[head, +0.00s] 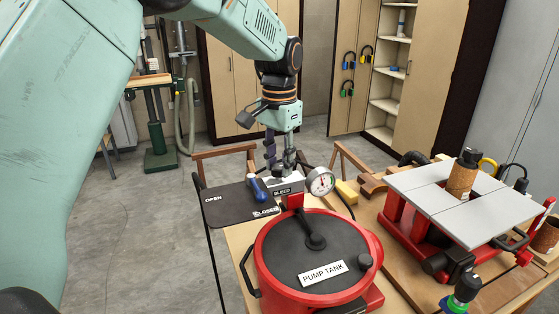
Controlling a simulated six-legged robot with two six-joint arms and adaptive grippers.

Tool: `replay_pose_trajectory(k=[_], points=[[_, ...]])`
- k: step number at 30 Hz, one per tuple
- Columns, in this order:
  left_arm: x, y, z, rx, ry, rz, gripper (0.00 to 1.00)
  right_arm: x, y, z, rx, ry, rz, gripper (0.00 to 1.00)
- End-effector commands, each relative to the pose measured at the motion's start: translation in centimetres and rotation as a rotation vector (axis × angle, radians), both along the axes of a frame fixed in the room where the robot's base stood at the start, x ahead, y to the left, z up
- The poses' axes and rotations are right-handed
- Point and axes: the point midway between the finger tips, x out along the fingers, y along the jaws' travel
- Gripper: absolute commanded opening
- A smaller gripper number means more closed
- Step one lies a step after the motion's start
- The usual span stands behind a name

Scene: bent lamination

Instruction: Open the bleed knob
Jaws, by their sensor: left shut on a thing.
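The red pump tank (275,285) with a dark lid stands on the bench at the front. Behind it is a small block with the BLEED label (283,190). My left gripper (286,171) points down just above this block and is shut on the bleed knob, which its fingers mostly hide. A blue handle (257,189) lies over the dark plate (228,203), left of the gripper, with its lower end near the word CLOSED. The word OPEN is at the plate's far left. I cannot tell whether the handle joins the knob. My right gripper is out of view.
A round gauge (320,181) stands close to the right of my left gripper. A red-framed press with grey boards (455,200) carries a brown roll (463,176). Cabinets (420,75) stand at the back.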

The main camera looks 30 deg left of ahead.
Motion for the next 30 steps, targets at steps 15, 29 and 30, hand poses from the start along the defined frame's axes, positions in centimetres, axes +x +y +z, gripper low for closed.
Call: replay_pose_trajectory(k=[15, 29, 30], points=[[-0.45, -0.01, -0.61, 0.001, 0.02, 0.492, 0.0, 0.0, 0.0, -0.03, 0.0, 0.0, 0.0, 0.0], [-0.47, 0.01, -0.61, 0.003, 0.019, 0.929, 0.0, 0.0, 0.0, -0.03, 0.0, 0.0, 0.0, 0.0], [-0.47, 0.01, -0.61, 0.003, 0.019, 0.966, 0.0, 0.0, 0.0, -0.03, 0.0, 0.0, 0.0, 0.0]])
